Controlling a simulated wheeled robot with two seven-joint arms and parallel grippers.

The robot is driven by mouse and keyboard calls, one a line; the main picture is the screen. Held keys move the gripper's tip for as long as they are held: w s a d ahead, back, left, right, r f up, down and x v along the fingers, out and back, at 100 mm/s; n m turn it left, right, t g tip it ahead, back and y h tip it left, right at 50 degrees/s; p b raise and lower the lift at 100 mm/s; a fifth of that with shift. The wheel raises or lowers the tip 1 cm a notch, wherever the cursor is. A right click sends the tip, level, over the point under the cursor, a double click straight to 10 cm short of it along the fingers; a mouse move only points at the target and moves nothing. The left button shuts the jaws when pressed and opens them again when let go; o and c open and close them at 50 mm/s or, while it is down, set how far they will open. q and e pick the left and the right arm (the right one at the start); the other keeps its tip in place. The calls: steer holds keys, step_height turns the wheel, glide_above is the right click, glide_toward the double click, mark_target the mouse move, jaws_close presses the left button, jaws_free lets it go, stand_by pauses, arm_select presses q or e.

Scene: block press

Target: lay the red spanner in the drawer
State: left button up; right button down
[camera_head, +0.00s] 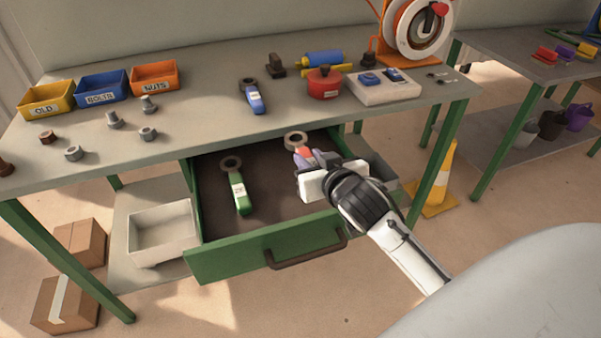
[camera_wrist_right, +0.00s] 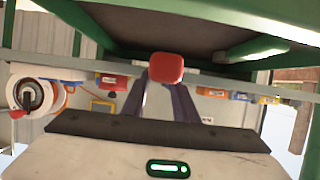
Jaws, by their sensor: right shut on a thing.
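The red spanner shows its grey ring end (camera_head: 295,140) and a bit of red handle at the back right of the open drawer (camera_head: 235,257). My right gripper (camera_head: 312,160) is shut on its handle and hides most of it. I cannot tell whether the spanner touches the drawer floor. In the right wrist view the red handle end (camera_wrist_right: 166,67) sits between my fingers. The drawer is pulled out under the bench. A green spanner (camera_head: 239,192) lies in its left half. My left gripper is not in view.
On the bench (camera_head: 195,142) a blue spanner (camera_head: 251,97) lies behind the drawer, near a red pot-like item (camera_head: 324,83) and a white tray (camera_head: 385,92). Yellow, blue and orange bins stand at the back left. The drawer floor between the green spanner and my gripper is clear.

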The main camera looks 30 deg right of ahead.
step_height(320, 180, down, 5)
steer(key=shift+f+b, duration=0.1)
steer(key=shift+b, duration=0.25)
steer(key=shift+w+d, duration=0.1)
steer(key=shift+w, duration=0.35)
steer(key=x, duration=0.3)
steer(key=shift+w, duration=0.25)
steer(key=shift+s, duration=0.1)
steer(key=shift+f, duration=0.15)
steer(key=c, duration=1.4)
jaws_free()
steer(key=shift+f, duration=0.1)
